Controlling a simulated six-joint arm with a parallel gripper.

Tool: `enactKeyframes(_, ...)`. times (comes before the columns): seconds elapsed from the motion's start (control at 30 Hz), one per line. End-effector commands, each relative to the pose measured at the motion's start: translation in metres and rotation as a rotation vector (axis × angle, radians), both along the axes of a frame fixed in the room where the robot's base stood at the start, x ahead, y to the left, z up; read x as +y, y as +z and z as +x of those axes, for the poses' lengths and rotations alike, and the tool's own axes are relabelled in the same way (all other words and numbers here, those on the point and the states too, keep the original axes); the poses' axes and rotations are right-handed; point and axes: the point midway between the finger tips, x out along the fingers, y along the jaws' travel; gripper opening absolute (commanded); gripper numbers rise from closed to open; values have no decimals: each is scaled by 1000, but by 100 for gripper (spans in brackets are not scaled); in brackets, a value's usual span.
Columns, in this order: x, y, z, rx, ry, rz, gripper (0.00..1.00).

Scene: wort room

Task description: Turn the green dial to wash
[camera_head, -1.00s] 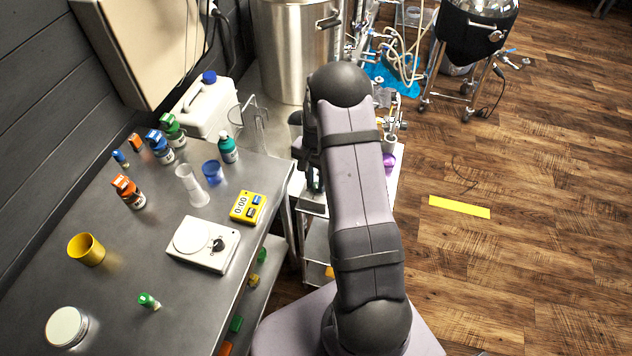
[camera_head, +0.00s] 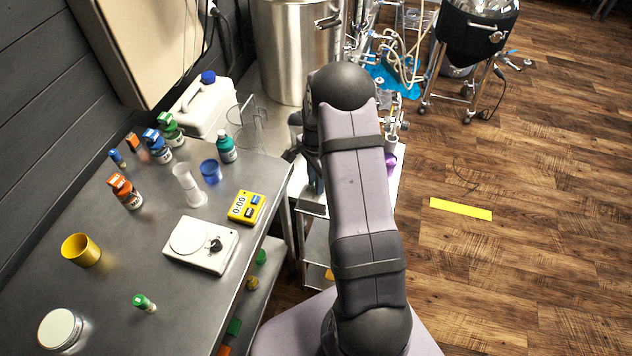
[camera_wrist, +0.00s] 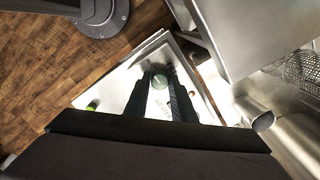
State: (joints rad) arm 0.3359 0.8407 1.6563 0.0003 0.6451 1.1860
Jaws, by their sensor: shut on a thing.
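In the wrist view the green dial (camera_wrist: 160,81) is a small round, pale green knob on a white panel (camera_wrist: 118,88). My gripper (camera_wrist: 159,79) is over it, with one dark finger on each side. The fingers are shut on the dial. In the head view my arm hides the dial and most of my gripper.
A small bright green thing (camera_wrist: 92,106) is on the panel's left side. A steel bench (camera_head: 110,240) at the left holds a yellow timer (camera_head: 245,207), a white scale (camera_head: 190,258) and bottles. A steel vessel (camera_head: 290,50) stands behind. The wooden floor at right is mostly open.

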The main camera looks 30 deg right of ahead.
Motion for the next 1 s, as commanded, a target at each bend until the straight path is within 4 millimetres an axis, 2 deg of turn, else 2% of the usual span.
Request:
enactKeyframes(0.3,0,1,1,-2,-2,-1,0)
enactKeyframes(0.33,0,1,1,-2,-2,-1,25)
enactKeyframes(0.4,0,1,1,-2,-1,-1,42)
enactKeyframes(0.77,0,2,1,-2,-1,-1,42)
enactKeyframes(1.0,-1,20,1,-5,-1,-2,42)
